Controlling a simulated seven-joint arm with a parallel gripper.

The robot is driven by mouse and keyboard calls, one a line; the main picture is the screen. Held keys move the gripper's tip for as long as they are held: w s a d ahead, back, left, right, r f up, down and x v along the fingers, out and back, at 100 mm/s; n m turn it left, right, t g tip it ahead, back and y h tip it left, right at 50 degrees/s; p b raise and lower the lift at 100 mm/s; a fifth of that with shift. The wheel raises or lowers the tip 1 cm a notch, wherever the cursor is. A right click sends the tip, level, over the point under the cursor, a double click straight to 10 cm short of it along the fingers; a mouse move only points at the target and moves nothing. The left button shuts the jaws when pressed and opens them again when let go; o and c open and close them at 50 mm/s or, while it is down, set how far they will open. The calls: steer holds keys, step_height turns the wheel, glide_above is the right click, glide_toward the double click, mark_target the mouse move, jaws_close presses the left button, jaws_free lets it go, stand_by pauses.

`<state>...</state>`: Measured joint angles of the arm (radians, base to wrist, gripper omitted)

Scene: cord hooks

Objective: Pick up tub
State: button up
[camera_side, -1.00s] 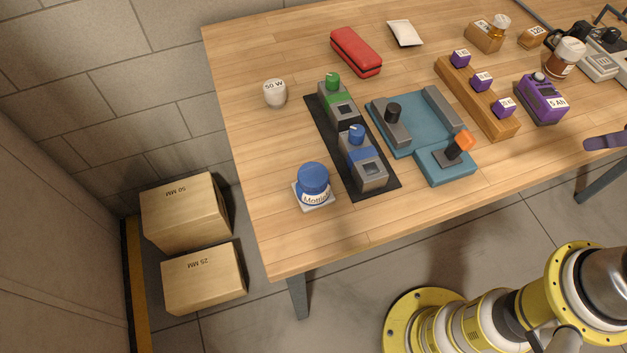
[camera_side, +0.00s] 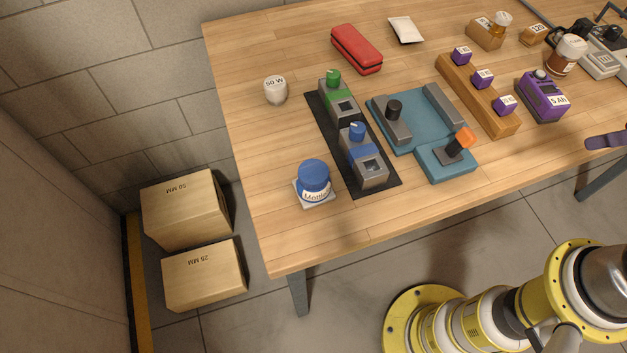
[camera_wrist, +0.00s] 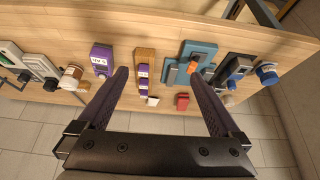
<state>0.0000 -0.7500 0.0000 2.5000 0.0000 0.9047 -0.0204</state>
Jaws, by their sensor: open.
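A round tub (camera_side: 314,180) with a blue lid and a white lettered label stands upright on a small white square pad (camera_side: 318,203) near the table's front left corner. In the wrist view the blue-lidded tub (camera_wrist: 267,73) is at the far right, outside the space between the fingers. My gripper (camera_wrist: 159,72) is open and empty, its two dark fingers spread wide above the table. In the side view only part of a dark finger shows at the right edge, well away from the tub.
A black mat (camera_side: 390,179) with green and blue switch blocks lies just right of the tub. A white 50 W piece (camera_side: 275,91) stands behind it. A teal fixture (camera_side: 447,162), a wooden rack (camera_side: 500,122), a purple device (camera_side: 543,97) and a red case (camera_side: 356,49) lie farther right or back.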

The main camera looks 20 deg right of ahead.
steer(key=w+a+r+n, duration=0.3)
steer(key=w+r+n, duration=0.2)
steer(key=w+r, duration=0.35)
steer(key=w+a+r+n+g+y, duration=0.15)
steer(key=w+a+n, duration=0.25)
steer(key=w+a, duration=0.45)
steer(key=n+g+h, duration=0.2)
steer(key=n+g, duration=0.2)
steer(key=n, duration=0.3)
glide_above(316, 171)
step_height(316, 171, down, 15)
steer(key=shift+y, duration=0.25)
steer(key=f, duration=0.7)
steer(key=shift+s+a, duration=0.1)
steer(key=shift+s, duration=0.1)
steer(key=shift+w+f, duration=0.15)
steer(key=shift+f, duration=1.4)
steer(key=shift+w+f, duration=0.1)
steer(key=shift+f, duration=1.4)
steer(key=shift+r, duration=0.1)
steer(key=c, duration=1.4)
